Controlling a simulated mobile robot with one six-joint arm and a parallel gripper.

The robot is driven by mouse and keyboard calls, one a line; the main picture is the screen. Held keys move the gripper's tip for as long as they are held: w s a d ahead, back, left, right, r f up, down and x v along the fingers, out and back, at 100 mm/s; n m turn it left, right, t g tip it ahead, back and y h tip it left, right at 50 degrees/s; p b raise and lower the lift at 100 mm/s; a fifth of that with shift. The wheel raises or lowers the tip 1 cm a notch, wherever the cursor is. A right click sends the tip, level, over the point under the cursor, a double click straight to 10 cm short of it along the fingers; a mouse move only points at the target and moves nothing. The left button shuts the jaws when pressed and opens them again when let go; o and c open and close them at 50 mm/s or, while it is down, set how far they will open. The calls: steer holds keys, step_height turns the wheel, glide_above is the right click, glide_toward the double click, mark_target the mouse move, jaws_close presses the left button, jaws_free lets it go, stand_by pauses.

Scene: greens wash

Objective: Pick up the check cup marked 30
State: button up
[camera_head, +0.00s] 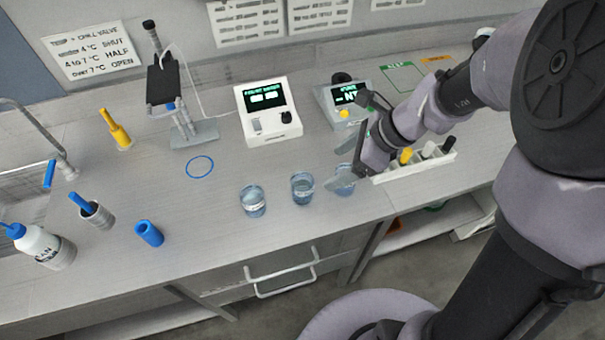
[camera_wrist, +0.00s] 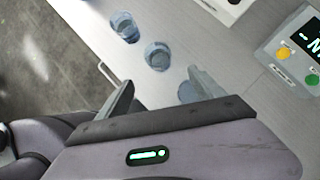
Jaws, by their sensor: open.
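Three clear cups with bluish contents stand in a row near the bench's front edge: a left cup (camera_head: 253,201), a middle cup (camera_head: 302,188) and a right cup (camera_head: 344,186). No number can be read on any of them, so I cannot tell which is marked 30. My gripper (camera_head: 335,167) is open and empty, close to the right cup and partly covering it. In the wrist view two cups (camera_wrist: 125,27) (camera_wrist: 157,56) show beyond my gripper (camera_wrist: 160,90). The third cup (camera_wrist: 187,92) is partly hidden beside the right finger.
A white rack (camera_head: 415,166) with a yellow-topped item is under my wrist. A grey device (camera_head: 335,97) and a white display box (camera_head: 268,112) stand behind the cups. Bench around the blue ring (camera_head: 199,167) is clear.

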steer(key=b, duration=0.2)
glide_toward(306, 183)
steer(key=s+a, duration=0.2)
steer(key=b+x, duration=0.3)
steer(key=x, duration=0.2)
steer(key=shift+a+f, duration=0.2)
steer(key=shift+a, duration=0.2)
steer(key=shift+w+r, duration=0.1)
steer(key=shift+r, duration=0.05)
steer(key=c, duration=1.6)
steer(key=shift+o, duration=0.2)
